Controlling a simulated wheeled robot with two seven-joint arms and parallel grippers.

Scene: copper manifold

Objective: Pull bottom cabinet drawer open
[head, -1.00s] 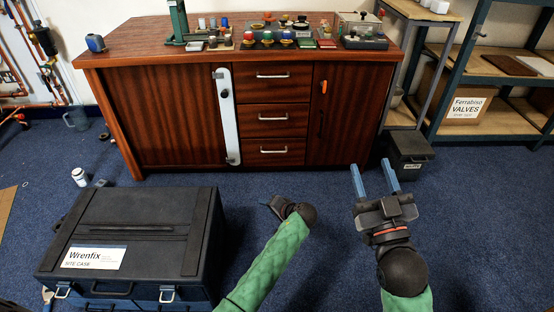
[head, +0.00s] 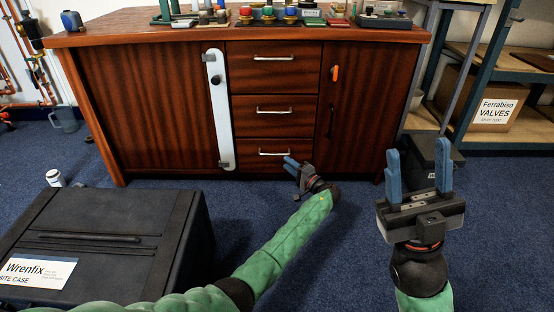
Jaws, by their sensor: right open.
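The wooden cabinet (head: 150,100) stands ahead with a column of three drawers. The bottom drawer (head: 245,146) looks closed, flush with the front, with a silver bar handle (head: 273,152). My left gripper (head: 288,162) is low in front of this drawer, its blue fingers pointing toward it just below the handle's right end. I cannot tell if the fingers touch the handle or how far apart they are. My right gripper (head: 418,156) is open and empty, fingers up, to the right in front of the cabinet's right end.
A black Wrenfix case (head: 110,240) lies on the floor at left. A white strip with knobs (head: 219,110) runs down the left door beside the drawers. A small dark box (head: 424,152) stands behind my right gripper, by the shelving (head: 480,90). The blue carpet before the drawers is otherwise clear.

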